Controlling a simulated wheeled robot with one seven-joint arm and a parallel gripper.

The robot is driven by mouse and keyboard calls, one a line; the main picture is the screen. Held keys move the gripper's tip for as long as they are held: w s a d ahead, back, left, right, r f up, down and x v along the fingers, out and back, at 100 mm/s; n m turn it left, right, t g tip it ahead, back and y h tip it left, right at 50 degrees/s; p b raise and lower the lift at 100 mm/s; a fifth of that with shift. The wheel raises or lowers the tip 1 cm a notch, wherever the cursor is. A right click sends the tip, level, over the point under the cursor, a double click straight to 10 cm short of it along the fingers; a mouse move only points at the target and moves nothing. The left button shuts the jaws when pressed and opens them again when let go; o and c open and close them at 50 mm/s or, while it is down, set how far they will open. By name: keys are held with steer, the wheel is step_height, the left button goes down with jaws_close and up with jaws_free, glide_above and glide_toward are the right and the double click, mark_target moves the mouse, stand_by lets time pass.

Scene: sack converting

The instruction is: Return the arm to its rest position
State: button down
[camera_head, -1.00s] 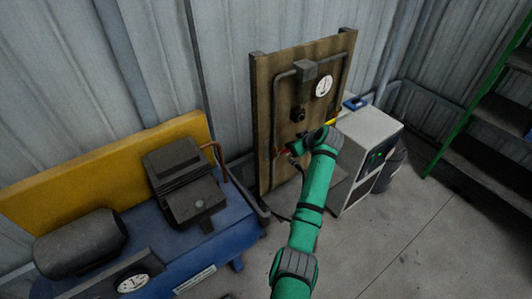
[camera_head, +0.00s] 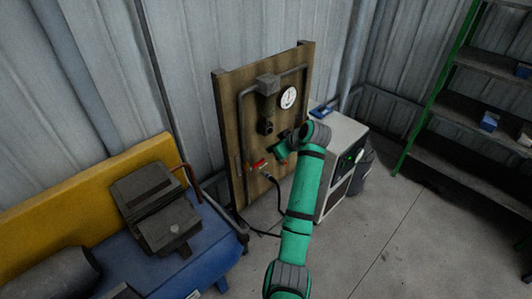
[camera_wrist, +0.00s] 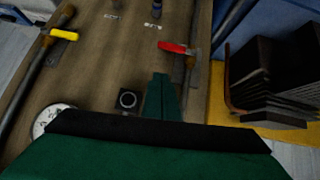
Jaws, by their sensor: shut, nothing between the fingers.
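My green arm (camera_head: 303,190) reaches up from the bottom of the head view toward a wooden panel. My gripper (camera_wrist: 162,97) is shut and empty in the wrist view, its fingers close together in front of the panel. In the head view my gripper (camera_head: 281,156) is small, dark and partly hidden by my wrist. It appears apart from the red valve handle (camera_head: 258,164), which also shows beyond the fingertips in the wrist view (camera_wrist: 173,47).
The wooden panel (camera_head: 228,110) carries pipes, a gauge (camera_head: 288,97) and a yellow handle (camera_wrist: 64,34). A pale cabinet (camera_head: 345,133) stands beside the panel. Green-framed shelves (camera_head: 470,110) stand right. Floor (camera_head: 400,240) between is clear.

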steer(key=shift+v, duration=1.6)
steer(key=s+a+f+m+t+h, duration=0.1)
steer(key=s+f+m, duration=0.1)
steer(key=s+f, duration=0.5)
steer(key=s+f+m+t+h, duration=0.1)
steer(key=s+f, duration=0.2)
steer(key=f, duration=0.7)
steer(key=s+a+f+m+t+h, duration=0.1)
steer(key=s+f+m, duration=0.1)
steer(key=s+f, duration=0.55)
steer(key=s+a+f+m+h, duration=0.1)
steer(key=s+f+m, duration=0.1)
steer(key=s+f, duration=0.5)
steer(key=s+a+r+m+t+h, duration=0.1)
steer(key=s+r, duration=0.2)
steer(key=s, duration=0.8)
steer(key=s+a+r+t+h, duration=0.1)
steer(key=s+r+t, duration=0.1)
steer(key=s, duration=0.8)
steer(key=s+a+r+t, duration=0.2)
steer(key=s+r, duration=1.2)
steer(key=shift+s+r+m+y, duration=0.25)
steer(key=shift+r+m+y, duration=0.15)
steer(key=shift+w+a, duration=0.1)
steer(key=shift+a, duration=0.15)
